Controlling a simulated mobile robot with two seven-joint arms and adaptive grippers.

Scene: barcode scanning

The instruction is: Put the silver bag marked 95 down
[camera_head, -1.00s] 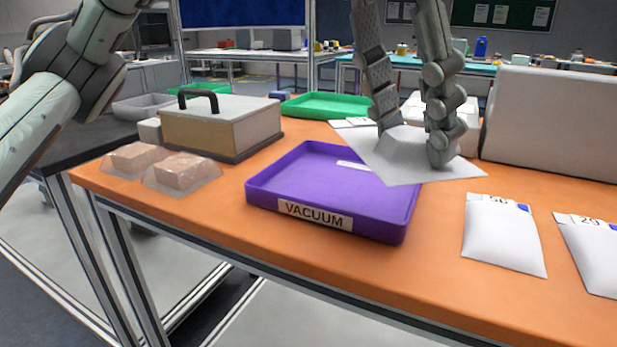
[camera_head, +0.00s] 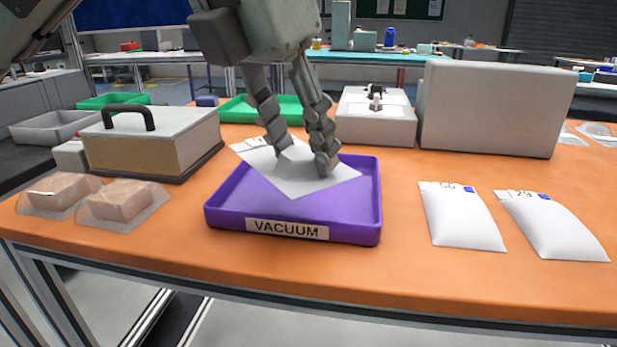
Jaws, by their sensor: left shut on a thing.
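My left gripper (camera_head: 301,155), its arm coming in from the upper left, is shut on a pale silver bag (camera_head: 300,184). The bag is over the purple tray marked VACUUM (camera_head: 218,212), tilted, with one corner near the tray's back left edge. I cannot tell whether the bag touches the tray floor. A strip with print shows at the bag's upper left, but its number is too small and partly hidden to read. My right gripper is not in view.
Two pale bags (camera_head: 460,220) (camera_head: 552,226) lie right of the tray, the right one marked 29. Two clear-wrapped blocks (camera_head: 58,192) (camera_head: 122,202) lie at left. A lidded box with a black handle (camera_head: 150,145), a green tray (camera_head: 237,112) and a large grey box (camera_head: 490,110) stand behind.

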